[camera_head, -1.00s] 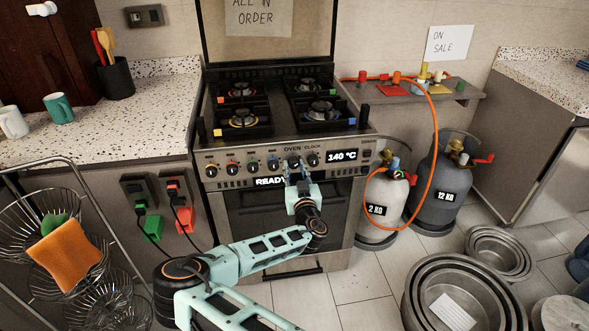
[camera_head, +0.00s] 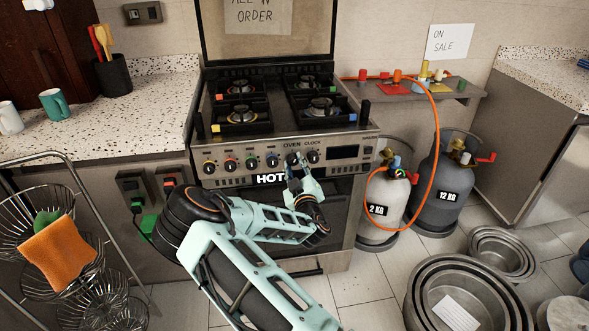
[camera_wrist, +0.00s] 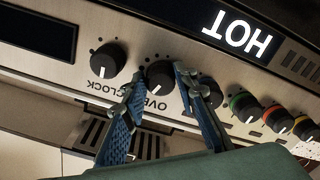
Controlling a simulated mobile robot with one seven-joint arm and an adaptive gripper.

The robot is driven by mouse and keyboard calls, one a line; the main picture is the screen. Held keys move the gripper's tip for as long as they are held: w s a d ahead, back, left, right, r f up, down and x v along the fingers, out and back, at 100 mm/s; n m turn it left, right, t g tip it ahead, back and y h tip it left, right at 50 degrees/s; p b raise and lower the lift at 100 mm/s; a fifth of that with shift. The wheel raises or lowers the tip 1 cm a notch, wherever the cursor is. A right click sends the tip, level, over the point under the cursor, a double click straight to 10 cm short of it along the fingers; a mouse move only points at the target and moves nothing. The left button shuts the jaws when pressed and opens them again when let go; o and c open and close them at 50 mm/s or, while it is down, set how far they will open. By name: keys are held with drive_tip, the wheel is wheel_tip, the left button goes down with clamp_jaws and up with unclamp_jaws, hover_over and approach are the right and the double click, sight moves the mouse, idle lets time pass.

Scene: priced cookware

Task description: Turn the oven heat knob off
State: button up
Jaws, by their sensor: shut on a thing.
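The sign below the knobs (camera_wrist: 238,32) reads "HOT". The panel's small display (camera_head: 343,153) is dark. The fingers hide part of the knob's sides.
Several burner knobs with coloured rings (camera_head: 231,165) line the panel to the left. Two gas bottles (camera_head: 442,190) with an orange hose stand to the right of the stove. Steel pans (camera_head: 455,285) lie on the floor at right. A wire basket rack (camera_head: 60,250) stands at left.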

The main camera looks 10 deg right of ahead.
drive_tip(key=shift+n+b, duration=0.9)
drive_tip(key=shift+n, duration=1.1)
drive_tip(key=o, duration=0.9)
drive_tip(key=shift+c, duration=0.2)
drive_tip(key=shift+s, duration=0.15)
drive_tip(key=s, duration=1.1)
drive_tip(key=shift+s, duration=0.4)
drive_tip(key=shift+r, duration=0.1)
